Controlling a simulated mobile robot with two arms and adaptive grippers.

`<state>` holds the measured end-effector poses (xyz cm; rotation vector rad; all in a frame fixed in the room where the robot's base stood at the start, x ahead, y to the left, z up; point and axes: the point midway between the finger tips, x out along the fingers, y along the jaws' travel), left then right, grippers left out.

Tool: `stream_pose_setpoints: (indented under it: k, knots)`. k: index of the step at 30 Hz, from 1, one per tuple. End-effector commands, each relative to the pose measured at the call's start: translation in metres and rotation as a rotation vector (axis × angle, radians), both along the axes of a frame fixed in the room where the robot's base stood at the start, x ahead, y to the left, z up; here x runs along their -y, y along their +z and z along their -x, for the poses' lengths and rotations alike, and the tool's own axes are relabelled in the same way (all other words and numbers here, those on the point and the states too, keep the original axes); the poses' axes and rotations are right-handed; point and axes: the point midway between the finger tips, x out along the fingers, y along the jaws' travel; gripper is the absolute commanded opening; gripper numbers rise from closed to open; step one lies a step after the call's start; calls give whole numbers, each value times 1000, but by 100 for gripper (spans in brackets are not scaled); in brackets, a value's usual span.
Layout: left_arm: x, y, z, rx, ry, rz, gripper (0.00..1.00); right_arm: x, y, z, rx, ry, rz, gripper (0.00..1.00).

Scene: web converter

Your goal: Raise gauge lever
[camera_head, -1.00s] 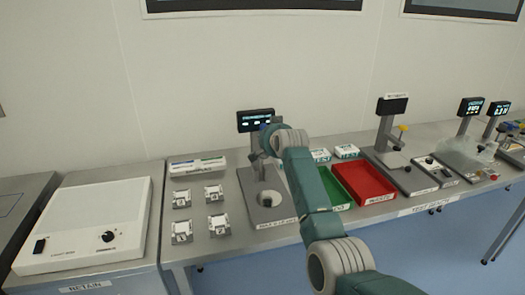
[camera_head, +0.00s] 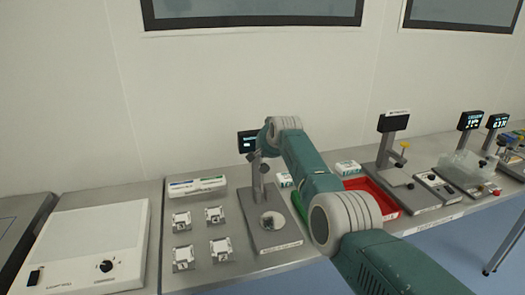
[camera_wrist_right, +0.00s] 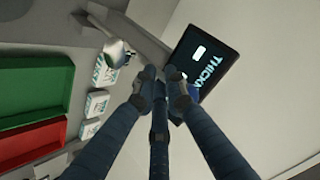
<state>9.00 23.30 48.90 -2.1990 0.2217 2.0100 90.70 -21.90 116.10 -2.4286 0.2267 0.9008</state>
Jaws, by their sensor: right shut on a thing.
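The thickness gauge stands on the bench, with a grey base (camera_head: 280,240), an upright column and a black display (camera_head: 246,142). The display fills the upper right of the right wrist view (camera_wrist_right: 205,58), with large text. My right gripper (camera_wrist_right: 163,78) is shut in front of the gauge's upper part. In the head view, my right gripper (camera_head: 258,160) is at the upper column, partly covered by my wrist. My left gripper is out of view.
Several small numbered blocks (camera_head: 214,215) lie left of the gauge. A green tray (camera_wrist_right: 35,92) and a red tray (camera_head: 385,197) lie right of it, partly behind my arm. White boxes (camera_head: 348,167) stand behind them. A white light box (camera_head: 85,240) is at far left.

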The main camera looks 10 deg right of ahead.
Motion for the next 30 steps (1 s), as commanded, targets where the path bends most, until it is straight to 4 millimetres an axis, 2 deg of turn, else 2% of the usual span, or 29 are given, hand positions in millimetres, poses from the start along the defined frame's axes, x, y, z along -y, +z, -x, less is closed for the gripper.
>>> stream_pose_setpoints:
  k: [1,8,9,12,24,30]
  knots:
    - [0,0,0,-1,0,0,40,2,11,-4,21,-2,1,0]
    - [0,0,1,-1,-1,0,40,2,12,-4,22,-3,2,0]
    - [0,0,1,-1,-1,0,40,2,12,-4,22,-3,2,17]
    - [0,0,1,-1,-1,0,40,2,11,-4,20,-3,2,32]
    - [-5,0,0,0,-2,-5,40,1,5,0,8,-1,1,32]
    - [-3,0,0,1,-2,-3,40,1,12,7,8,-1,1,32]
